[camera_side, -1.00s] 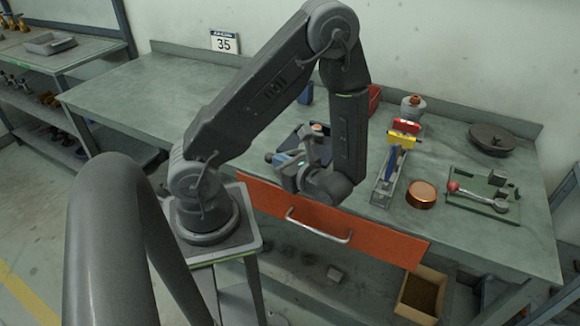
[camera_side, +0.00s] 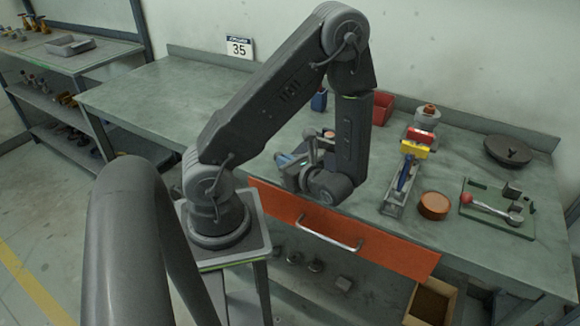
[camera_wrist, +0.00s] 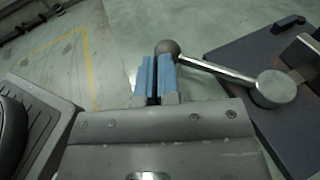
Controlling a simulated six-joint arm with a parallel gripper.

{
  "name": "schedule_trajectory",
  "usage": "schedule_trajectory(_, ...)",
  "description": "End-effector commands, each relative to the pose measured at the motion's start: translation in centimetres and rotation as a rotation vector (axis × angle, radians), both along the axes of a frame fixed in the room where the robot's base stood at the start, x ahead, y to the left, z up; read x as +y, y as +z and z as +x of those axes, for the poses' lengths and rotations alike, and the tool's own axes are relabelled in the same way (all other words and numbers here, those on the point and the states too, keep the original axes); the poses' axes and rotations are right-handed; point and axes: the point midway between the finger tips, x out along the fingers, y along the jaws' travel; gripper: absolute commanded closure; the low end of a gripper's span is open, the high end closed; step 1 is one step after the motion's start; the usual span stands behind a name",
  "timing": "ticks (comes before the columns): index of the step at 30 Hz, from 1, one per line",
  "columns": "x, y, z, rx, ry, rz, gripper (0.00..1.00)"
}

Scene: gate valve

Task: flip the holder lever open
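In the wrist view a metal lever (camera_wrist: 222,72) with a dark round knob (camera_wrist: 168,47) runs from a round hub (camera_wrist: 274,88) on a dark plate (camera_wrist: 250,45). My gripper (camera_wrist: 157,62) has two blue fingers nearly together, with a narrow dark gap between them. The knob shows right at the fingertips, mostly beyond the right finger; I cannot tell whether they touch. The knob is wider than the gap. In the side view my gripper (camera_side: 287,164) is low over the front of the bench, and my wrist partly hides the lever area.
To the right on the bench (camera_side: 190,95) are a blue-handled valve (camera_side: 405,175), a copper disc (camera_side: 433,206), a green plate (camera_side: 497,225) with a red-knobbed lever (camera_side: 487,206), and a dark round lid (camera_side: 507,151). An orange drawer (camera_side: 380,255) is below. The bench's left part is clear.

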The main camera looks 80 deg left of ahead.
Motion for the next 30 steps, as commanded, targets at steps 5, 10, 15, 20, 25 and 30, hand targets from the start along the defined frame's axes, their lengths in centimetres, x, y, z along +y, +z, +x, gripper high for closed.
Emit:
schedule_trajectory(5,1.7,0.0,-0.7,0.004,0.007,-0.001,1.0)
schedule_trajectory(10,3.4,0.0,-0.7,0.003,0.006,-0.001,1.0)
schedule_trajectory(15,4.9,0.0,-0.5,0.001,0.007,-0.001,1.0)
schedule_trajectory(20,6.1,0.0,-0.2,0.002,0.005,-0.001,1.0)
schedule_trajectory(25,6.9,0.0,0.1,0.004,-0.039,0.0,1.0)
schedule_trajectory(30,7.4,0.0,0.4,0.001,-0.098,0.0,1.0)
